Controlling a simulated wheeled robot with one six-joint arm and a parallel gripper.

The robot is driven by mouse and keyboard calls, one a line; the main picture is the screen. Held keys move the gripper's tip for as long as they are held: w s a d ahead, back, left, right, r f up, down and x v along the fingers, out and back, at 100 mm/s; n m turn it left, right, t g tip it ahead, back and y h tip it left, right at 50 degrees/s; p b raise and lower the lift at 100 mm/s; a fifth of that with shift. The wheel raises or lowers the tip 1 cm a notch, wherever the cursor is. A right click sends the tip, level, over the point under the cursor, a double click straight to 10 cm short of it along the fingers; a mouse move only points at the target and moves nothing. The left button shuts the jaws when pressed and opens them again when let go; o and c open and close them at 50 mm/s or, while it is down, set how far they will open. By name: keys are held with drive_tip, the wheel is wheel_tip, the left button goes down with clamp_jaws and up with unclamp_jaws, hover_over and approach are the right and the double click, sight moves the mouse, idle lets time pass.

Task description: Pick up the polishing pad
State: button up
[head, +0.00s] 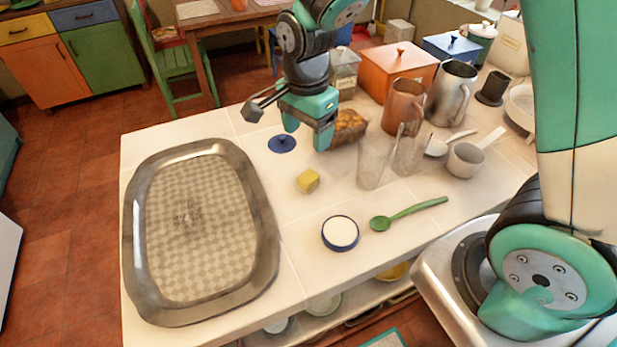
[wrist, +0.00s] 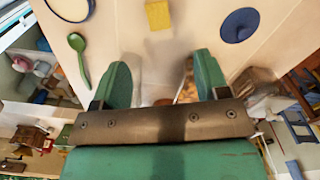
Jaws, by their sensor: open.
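A small yellow block, which looks like the polishing pad (head: 307,180), lies on the pale tiled counter. It also shows in the wrist view (wrist: 158,15) at the top edge, beyond my fingertips. My gripper (head: 308,126) is open and empty, above the counter and behind the pad in the head view. The two green fingers (wrist: 160,76) are apart in the wrist view, with nothing held between them. The pad is fully visible in the head view and does not touch my gripper.
A large metal tray (head: 262,235) fills the counter's left. A blue-rimmed tin with white contents (head: 340,232) and a green spoon (head: 408,212) lie in front. A blue disc (head: 282,143) lies behind the pad. Clear glasses (head: 373,165) stand to its right, with mugs and boxes behind.

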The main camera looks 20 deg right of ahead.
hover_over(308, 176)
wheel_tip(308, 176, down, 7)
drive_tip(key=shift+f+p, duration=0.15)
drive_tip(key=shift+p, duration=0.3)
drive_tip(key=shift+f+p, duration=0.85)
drive_tip(key=shift+f, duration=1.9)
drive_tip(key=c, duration=1.1)
drive_tip(key=shift+r, duration=0.15)
wheel_tip(308, 176, up, 20)
drive_tip(key=shift+f+b, duration=0.1)
drive_tip(key=shift+b, duration=1)
